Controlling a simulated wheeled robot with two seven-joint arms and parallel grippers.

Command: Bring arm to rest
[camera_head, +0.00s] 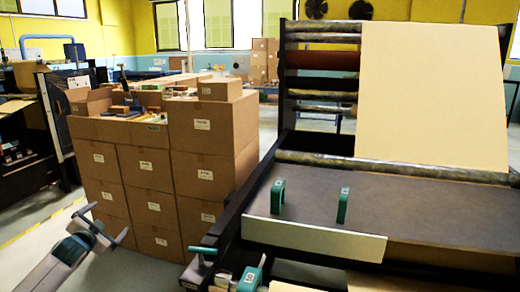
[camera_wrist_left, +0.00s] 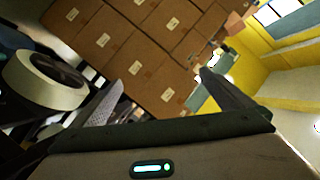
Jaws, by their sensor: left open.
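My left arm comes in at the lower left of the head view. Its gripper (camera_head: 106,224) is open and empty, with its two fingers spread apart. It is in front of the stacked cartons and touches nothing that I can see. In the left wrist view the open fingers (camera_wrist_left: 160,84) show bare, with the cartons beyond them and nothing between them. My right gripper is in neither view.
Stacked brown cartons (camera_head: 205,150) stand behind the gripper, with tools and small items on top. A machine with a cream kraft sheet (camera_head: 432,95) and a dark bed (camera_head: 400,205) with green handles (camera_head: 278,196) fills the right. Floor (camera_head: 120,270) shows around the gripper.

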